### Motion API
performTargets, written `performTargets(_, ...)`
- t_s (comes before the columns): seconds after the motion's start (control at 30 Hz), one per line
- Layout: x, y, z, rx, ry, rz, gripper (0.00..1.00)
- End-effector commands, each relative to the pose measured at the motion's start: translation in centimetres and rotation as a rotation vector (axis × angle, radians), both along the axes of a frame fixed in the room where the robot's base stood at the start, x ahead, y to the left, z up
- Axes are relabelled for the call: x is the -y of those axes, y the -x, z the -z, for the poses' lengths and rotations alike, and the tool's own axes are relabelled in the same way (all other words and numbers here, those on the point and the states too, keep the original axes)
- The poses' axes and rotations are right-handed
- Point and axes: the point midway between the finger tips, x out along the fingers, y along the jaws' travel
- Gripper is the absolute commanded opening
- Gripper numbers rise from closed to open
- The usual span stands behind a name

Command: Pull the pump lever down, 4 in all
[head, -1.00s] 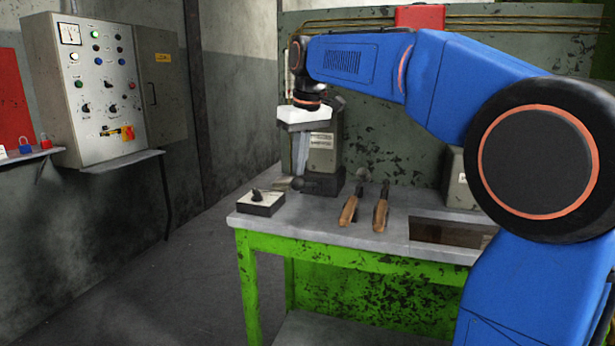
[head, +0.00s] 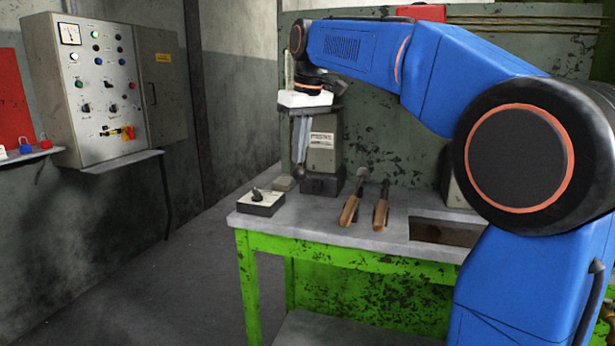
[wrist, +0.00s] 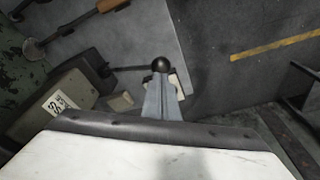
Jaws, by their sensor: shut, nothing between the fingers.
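The pump (head: 321,160) is a grey body with a white label at the back left of the green bench. Its lever ends in a black ball knob (head: 299,171), just below my gripper (head: 299,158). My gripper's fingers point down and are shut with nothing between them. In the wrist view the fingertips (wrist: 160,80) are close to the black ball (wrist: 160,64), and a dark lever rod (wrist: 133,69) runs left from it. I cannot tell whether the tips touch the ball. The pump's label (wrist: 61,104) shows at the left.
A switch box (head: 261,202) sits at the bench's left front corner. Two wooden-handled tools (head: 349,210) (head: 380,213) lie right of the pump, beside a rectangular opening (head: 445,231). A control cabinet (head: 95,95) hangs on the left wall. The floor left of the bench is clear.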

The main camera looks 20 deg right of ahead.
Motion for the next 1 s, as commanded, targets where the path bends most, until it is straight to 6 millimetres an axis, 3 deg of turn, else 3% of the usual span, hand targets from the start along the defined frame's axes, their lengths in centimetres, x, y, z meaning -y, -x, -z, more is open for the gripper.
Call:
performTargets(0.17, -0.1, 0.1, 0.4, -0.001, 0.000, 0.000, 0.00)
performTargets(1.0, -0.8, 1.1, 6.4, -0.001, 0.000, 0.000, 0.00)
